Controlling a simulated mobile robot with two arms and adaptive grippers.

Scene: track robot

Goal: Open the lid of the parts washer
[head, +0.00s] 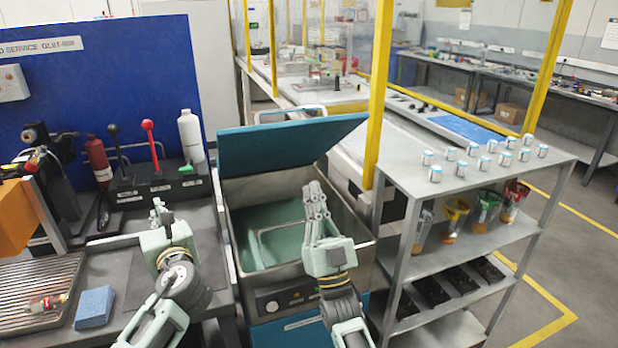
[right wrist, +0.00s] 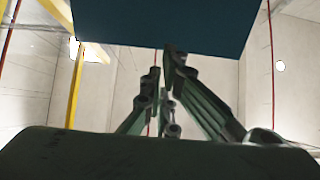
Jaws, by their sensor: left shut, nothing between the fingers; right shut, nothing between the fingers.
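The parts washer (head: 285,285) stands in the middle of the head view, with a steel basin above a blue front. Its blue lid (head: 290,140) is raised and slanted, and the basin's inside shows below it. My right gripper (head: 316,192) is over the basin near the lid's lower right edge, fingers pointing up and shut with nothing between them. In the right wrist view its fingertips (right wrist: 172,55) overlap the underside edge of the lid (right wrist: 165,22); I cannot tell whether they touch. My left gripper (head: 158,212) is shut and empty above the bench left of the washer.
A steel shelf rack (head: 400,200) with small jars and cups stands close on the right. The left bench holds a lever block (head: 155,185), a white bottle (head: 191,135), a blue sponge (head: 94,307) and a ribbed tray (head: 60,270). A yellow post (head: 378,90) rises behind the rack.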

